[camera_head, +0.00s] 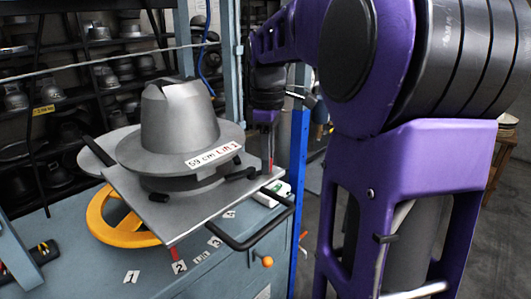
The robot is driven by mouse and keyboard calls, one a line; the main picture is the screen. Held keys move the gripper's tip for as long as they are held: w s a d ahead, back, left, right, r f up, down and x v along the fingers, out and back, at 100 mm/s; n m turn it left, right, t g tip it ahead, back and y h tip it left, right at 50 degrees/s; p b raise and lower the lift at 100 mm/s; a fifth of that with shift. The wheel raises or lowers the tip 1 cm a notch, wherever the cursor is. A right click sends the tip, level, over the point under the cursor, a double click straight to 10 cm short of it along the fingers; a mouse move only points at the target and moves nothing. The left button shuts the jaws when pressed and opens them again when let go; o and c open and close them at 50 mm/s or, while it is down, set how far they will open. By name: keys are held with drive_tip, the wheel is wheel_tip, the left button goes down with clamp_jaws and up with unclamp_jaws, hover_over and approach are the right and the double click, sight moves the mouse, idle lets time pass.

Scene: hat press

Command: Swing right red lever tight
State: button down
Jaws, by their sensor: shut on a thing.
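The right red lever (270,162) shows as a thin upright red strip at the right corner of the press plate (185,222). My gripper (268,148) points down there and is shut on the lever. Its fingers hide most of the lever, so its exact angle is hard to tell. Another red piece (176,254) shows below the plate's front edge, near the label marked 2. A grey metal hat form (180,118) with a "59 cm" label sits on the plate.
A black bar handle (262,238) sticks out at the plate's front right. A yellow wheel (103,218) lies below the plate at left. A blue post (298,190) stands just right of my gripper. Shelves of metal hat forms (50,110) fill the back left.

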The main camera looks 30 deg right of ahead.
drive_tip(key=m, duration=0.1)
drive_tip(key=s+m+p, duration=0.1)
drive_tip(key=m, duration=0.2)
drive_tip(key=shift+s+a+r+m, duration=0.1)
drive_tip(key=shift+s+a+m, duration=0.1)
drive_tip(key=shift+s+m, duration=0.1)
drive_tip(key=shift+s+a+m+p, duration=0.15)
drive_tip(key=shift+s+m+p, duration=0.2)
drive_tip(key=shift+m, duration=0.75)
drive_tip(key=shift+s+a+m+p, duration=0.15)
drive_tip(key=shift+s+m+p, duration=0.15)
drive_tip(key=shift+m, duration=0.8)
drive_tip(key=c, duration=0.7)
unclamp_jaws()
